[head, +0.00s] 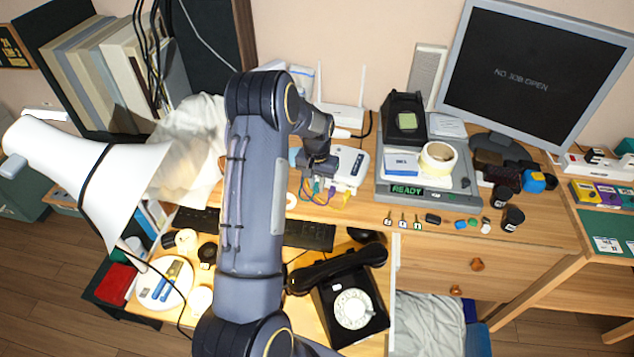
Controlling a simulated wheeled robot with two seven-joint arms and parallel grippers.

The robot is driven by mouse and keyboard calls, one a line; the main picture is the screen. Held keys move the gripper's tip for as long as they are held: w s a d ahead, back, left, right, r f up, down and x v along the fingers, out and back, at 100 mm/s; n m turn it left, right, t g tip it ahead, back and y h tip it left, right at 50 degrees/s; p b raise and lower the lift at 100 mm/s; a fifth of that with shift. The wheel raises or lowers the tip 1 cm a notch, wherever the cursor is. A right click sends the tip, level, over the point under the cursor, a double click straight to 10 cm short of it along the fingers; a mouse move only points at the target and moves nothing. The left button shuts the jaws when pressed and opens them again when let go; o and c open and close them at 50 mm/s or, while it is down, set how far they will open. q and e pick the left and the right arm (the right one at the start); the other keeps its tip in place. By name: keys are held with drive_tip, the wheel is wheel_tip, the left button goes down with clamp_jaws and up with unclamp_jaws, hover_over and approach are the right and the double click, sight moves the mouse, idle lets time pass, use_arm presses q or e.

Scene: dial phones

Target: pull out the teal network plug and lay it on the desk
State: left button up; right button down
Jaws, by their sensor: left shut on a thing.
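A white network box (350,162) stands on the desk (375,215) near the middle of the view. Several coloured cables come out at its front, among them a purple one and a yellow one (345,198). The teal network plug (317,187) shows as a small teal spot at the left end of this row, under my left gripper. My left gripper (318,174) points down at the box's front left corner and is shut on the teal plug. Its fingers hide most of the plug, so I cannot tell whether it is still seated in its socket. My right gripper is not in view.
A white router (341,116) with antennas stands behind. A grey scale (425,185) reading READY is to the right. A black dial phone (350,305) and keyboard (310,236) are in front. Some bare desk lies between the network box and the small keys (402,220).

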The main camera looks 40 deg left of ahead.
use_arm(q)
drive_tip(key=shift+s, duration=0.2)
drive_tip(key=shift+s+d, duration=0.2)
drive_tip(key=shift+s, duration=0.3)
drive_tip(key=shift+s+d, duration=0.15)
drive_tip(key=shift+s, duration=0.3)
drive_tip(key=shift+r, duration=0.1)
drive_tip(key=shift+r+p, duration=1.1)
drive_tip(key=shift+r, duration=0.85)
